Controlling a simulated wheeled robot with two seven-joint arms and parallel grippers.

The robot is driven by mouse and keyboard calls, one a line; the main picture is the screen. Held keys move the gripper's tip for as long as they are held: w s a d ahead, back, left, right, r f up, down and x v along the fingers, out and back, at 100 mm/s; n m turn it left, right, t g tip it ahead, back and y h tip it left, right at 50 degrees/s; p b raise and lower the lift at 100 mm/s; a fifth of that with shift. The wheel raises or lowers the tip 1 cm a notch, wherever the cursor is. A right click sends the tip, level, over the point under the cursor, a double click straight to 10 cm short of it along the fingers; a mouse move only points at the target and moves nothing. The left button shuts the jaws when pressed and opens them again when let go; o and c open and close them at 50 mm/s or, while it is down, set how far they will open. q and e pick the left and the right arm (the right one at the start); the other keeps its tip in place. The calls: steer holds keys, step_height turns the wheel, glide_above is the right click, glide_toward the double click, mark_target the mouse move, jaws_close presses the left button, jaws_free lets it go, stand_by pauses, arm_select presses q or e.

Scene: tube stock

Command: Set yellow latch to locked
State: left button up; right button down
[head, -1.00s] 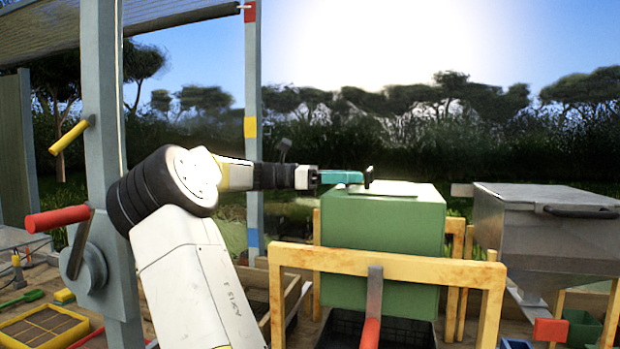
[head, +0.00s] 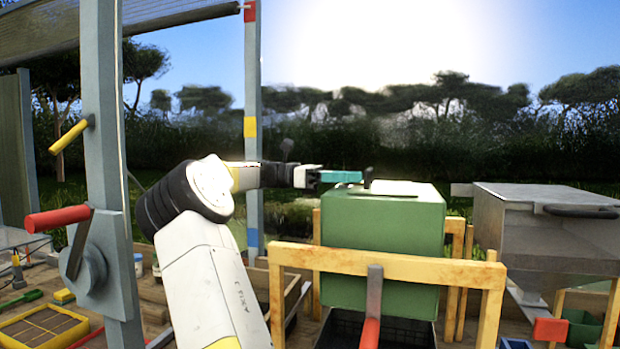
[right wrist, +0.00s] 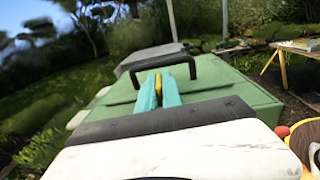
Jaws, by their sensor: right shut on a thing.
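My right gripper (head: 342,177) is low over the lid of the green box (head: 385,225), its teal fingers lying nearly flat. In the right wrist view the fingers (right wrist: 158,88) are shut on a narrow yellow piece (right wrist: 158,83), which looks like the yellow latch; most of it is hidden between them. A black handle (right wrist: 150,66) stands on the green lid just beyond the fingertips, and shows end-on in the head view (head: 368,178). I cannot tell the latch's position from these frames. My left gripper is out of view.
A yellow frame (head: 390,262) stands before the green box, with a red-ended lever (head: 370,331). A grey bin (head: 545,235) is to the right. On the left post are a yellow peg (head: 70,136) and a red crank handle (head: 58,218). The air above the lid is clear.

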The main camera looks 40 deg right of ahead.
steer(key=shift+m+g+y, duration=0.5)
steer(key=shift+y, duration=0.1)
steer(key=c, duration=1.5)
jaws_free()
steer(key=v, duration=0.7)
steer(key=shift+w+a, duration=0.3)
